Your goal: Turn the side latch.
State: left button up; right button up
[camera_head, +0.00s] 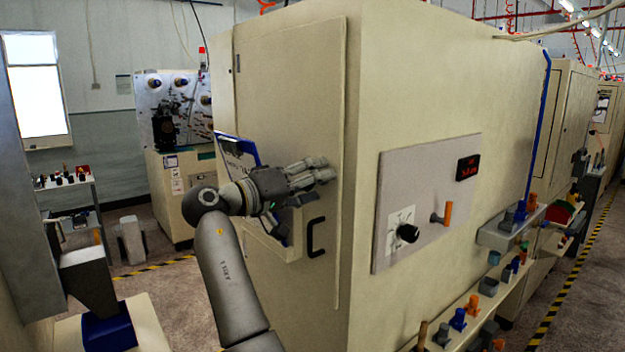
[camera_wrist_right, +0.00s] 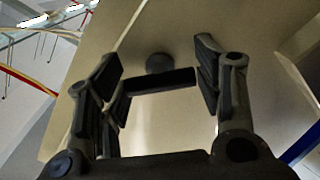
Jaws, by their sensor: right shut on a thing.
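My right gripper (camera_head: 322,170) is at the side door (camera_head: 290,95) of the large beige machine, above the black door handle (camera_head: 316,238). In the right wrist view, the side latch is a dark bar (camera_wrist_right: 160,82) with a round hub (camera_wrist_right: 158,62) on the beige surface. In the head view the gripper hides the latch. My left gripper is not in view.
A grey panel beside the door has a black knob (camera_head: 408,233), an orange-tipped lever (camera_head: 446,213) and a red display (camera_head: 467,167). A blue-edged board (camera_head: 237,150) stands behind my right wrist. Spindle shelves (camera_head: 500,285) run along the right.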

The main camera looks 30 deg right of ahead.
jog(key=n+p, duration=0.1)
jog(key=n, duration=0.2)
jog(key=shift+r+n, duration=0.1)
jog(key=shift+n, duration=0.3)
jog(key=n+p, duration=0.2)
jog(key=n, duration=0.2)
jog(key=shift+n, duration=0.3)
jog(key=o, duration=1.1)
jog(key=a, duration=1.2)
jog(key=shift+s, duration=0.45)
jog(key=shift+f, duration=0.25)
